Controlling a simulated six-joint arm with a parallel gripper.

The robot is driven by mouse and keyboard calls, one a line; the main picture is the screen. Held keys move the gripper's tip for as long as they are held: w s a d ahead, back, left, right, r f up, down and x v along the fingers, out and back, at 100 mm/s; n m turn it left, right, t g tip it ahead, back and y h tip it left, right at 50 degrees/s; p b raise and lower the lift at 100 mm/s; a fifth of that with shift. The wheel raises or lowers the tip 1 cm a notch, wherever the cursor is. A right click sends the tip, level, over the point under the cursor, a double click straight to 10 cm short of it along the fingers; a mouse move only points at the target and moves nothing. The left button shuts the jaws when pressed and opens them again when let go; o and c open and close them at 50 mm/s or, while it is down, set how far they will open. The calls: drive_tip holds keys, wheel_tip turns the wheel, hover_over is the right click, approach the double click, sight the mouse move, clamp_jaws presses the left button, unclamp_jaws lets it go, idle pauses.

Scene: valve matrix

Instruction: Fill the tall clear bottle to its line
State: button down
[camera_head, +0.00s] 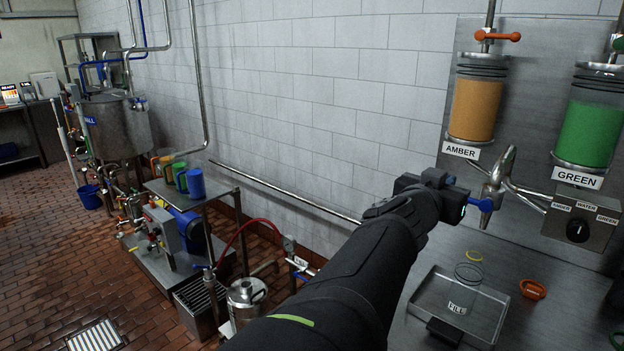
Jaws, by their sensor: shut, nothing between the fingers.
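A clear bottle (467,275) appears to stand in the metal tray (416,304) on the steel counter at the lower right. Its outline is faint, and I cannot make out a liquid level in it. A yellow ring (474,256) shows at its upper end, and a "FILL" label (457,308) shows at its foot. My gripper (468,203) is shut and empty, above and behind the tray. It is beside the metal spout (497,170). A blue piece (485,204) shows at its tip; I cannot tell whether they touch.
An amber cylinder (474,105) and a green cylinder (590,130) hang on the wall panel. A selector box (579,231) reads amber, water, green. An orange dish (533,290) lies right of the tray. Coloured jugs (190,181) stand on a rack at left, beyond my arm.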

drive_tip(key=w+d+f, duration=0.4)
drive_tip(key=d, duration=0.1)
drive_tip(key=shift+w, duration=0.4)
drive_tip(key=shift+f, duration=0.1)
drive_tip(key=shift+w+a+f+n, duration=0.1)
drive_tip(key=shift+a+f+n, duration=0.05)
drive_tip(key=shift+f+n, duration=0.4)
idle(0.4)
drive_tip(key=shift+s+d+f+n, duration=0.1)
drive_tip(key=shift+f+n, duration=0.65)
drive_tip(key=shift+n, duration=0.55)
drive_tip(key=shift+s+d+f+n, duration=0.1)
drive_tip(key=shift+f+n, duration=0.6)
drive_tip(key=shift+n, duration=0.65)
drive_tip(key=shift+s+d+f+n, duration=0.1)
drive_tip(key=shift+f+n, duration=0.65)
drive_tip(key=shift+n, duration=0.55)
idle(2.1)
